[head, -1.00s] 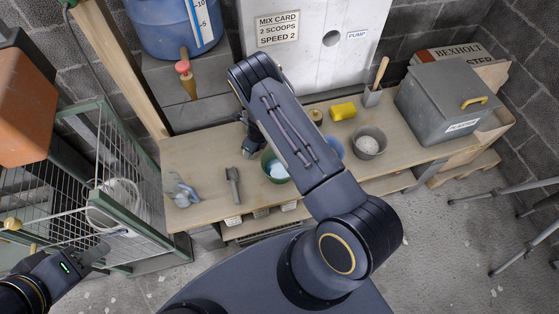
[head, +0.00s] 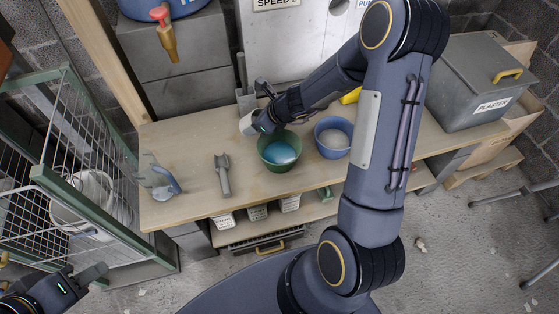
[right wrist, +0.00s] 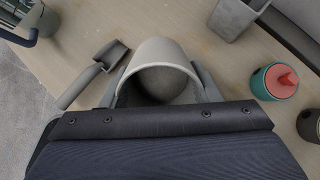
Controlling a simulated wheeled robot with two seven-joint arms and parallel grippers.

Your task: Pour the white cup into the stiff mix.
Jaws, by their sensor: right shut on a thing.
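The white cup (head: 246,125) is in my right gripper (head: 264,118), above the bench just left of and behind the green bowl. In the right wrist view the cup (right wrist: 165,52) sits between the two fingers; its inside is shadowed and I cannot tell what it holds. The green bowl (head: 263,155) has light blue contents. The blue bowl (head: 320,131) to its right has pale grey contents. I cannot tell by sight which mix is stiff. My left gripper (head: 88,276) is at the lower left, away from the bench; its opening is unclear.
A grey scoop (head: 223,177) and a grey-blue tool (head: 160,180) lie on the bench (head: 190,140), left of the bowls. A grey plaster bin (head: 470,85) stands at the right. A wire cage (head: 60,190) stands at the left. My right arm crosses the bench's right part.

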